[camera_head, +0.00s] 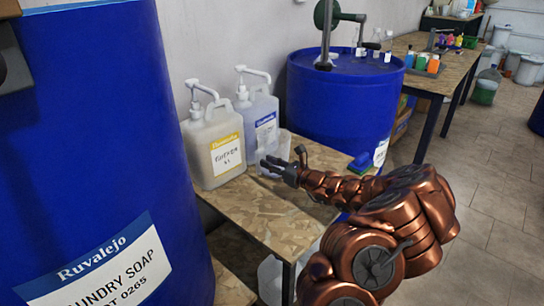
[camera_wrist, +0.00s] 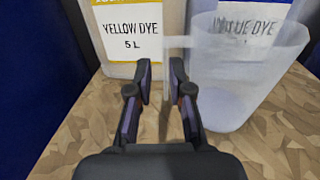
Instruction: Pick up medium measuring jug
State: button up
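A translucent measuring jug (camera_wrist: 245,75) stands upright on the chipboard table, to the right of my gripper in the wrist view. Its handle (camera_wrist: 165,85) points left and hangs between my fingers. My gripper (camera_wrist: 160,75) is open, with a finger on each side of the handle and a gap visible. In the head view the jug (camera_head: 280,148) is partly hidden behind my gripper (camera_head: 268,164). I cannot tell its size from any marking.
A yellow dye bottle (camera_head: 212,150) and a blue dye bottle (camera_head: 259,112) with pumps stand close behind. Blue drums (camera_head: 100,110) flank the chipboard table (camera_head: 245,215). A translucent container (camera_head: 270,281) sits below.

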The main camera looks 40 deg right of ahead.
aim_at(259, 174)
jog(key=x, duration=0.3)
jog(key=f+b+x, duration=0.1)
jog(key=shift+w+d, duration=0.2)
jog(key=shift+w, duration=0.3)
jog(key=shift+w+a+r, duration=0.1)
jog(key=shift+w+r, duration=0.05)
jog(key=shift+w, duration=0.45)
grip_shut()
